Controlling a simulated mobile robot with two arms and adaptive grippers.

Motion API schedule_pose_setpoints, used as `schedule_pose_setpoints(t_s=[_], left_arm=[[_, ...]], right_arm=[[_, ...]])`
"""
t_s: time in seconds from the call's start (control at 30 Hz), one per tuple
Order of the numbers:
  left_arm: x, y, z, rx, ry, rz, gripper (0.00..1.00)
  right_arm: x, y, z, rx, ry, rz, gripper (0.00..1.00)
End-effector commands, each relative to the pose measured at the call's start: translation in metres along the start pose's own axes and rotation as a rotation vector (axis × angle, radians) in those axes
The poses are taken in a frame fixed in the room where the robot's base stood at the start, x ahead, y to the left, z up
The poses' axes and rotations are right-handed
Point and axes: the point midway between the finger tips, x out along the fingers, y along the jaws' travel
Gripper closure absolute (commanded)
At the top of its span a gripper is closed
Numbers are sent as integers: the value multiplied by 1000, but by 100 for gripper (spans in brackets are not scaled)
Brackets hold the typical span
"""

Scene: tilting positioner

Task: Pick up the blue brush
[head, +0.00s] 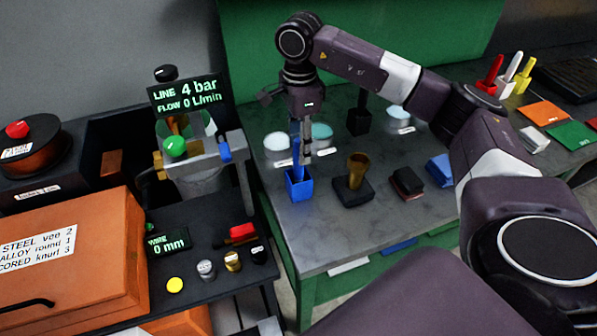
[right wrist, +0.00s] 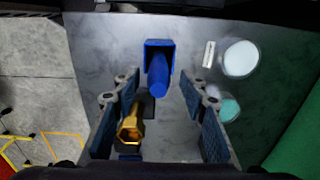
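The blue brush (head: 296,157) stands in a small open blue holder (head: 299,186) on the grey bench. In the right wrist view the brush (right wrist: 158,76) lies between my finger pads, with the holder (right wrist: 159,44) around its far end. My right gripper (head: 303,150) points down over the holder and is open. In the right wrist view its fingers (right wrist: 159,88) stand wide apart, one on each side of the brush, with gaps to both. Whether the brush is within finger depth is hard to tell. My left gripper is not in view.
A brass cup-like piece (head: 357,170) on a dark base stands just right of the holder and shows low between the fingers in the wrist view (right wrist: 130,128). White and teal discs (head: 276,142) lie behind. A black holder (head: 359,118) stands farther back. A clamp fixture (head: 195,150) is left.

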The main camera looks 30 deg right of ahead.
Motion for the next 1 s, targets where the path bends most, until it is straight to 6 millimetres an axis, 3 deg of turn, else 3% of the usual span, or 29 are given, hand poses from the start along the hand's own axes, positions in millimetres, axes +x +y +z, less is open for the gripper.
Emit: schedule_pose_setpoints(t_s=[0.23, 0.4, 0.67, 1.0], left_arm=[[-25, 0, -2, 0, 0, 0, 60], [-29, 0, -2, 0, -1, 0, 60], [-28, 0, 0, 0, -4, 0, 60], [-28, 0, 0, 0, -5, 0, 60]], right_arm=[[28, 4, 3, -1, 1, 4, 60], [49, 3, 3, 0, 0, 0, 60], [53, 2, 3, 0, 0, -1, 60], [52, 2, 3, 0, -1, -1, 98]])
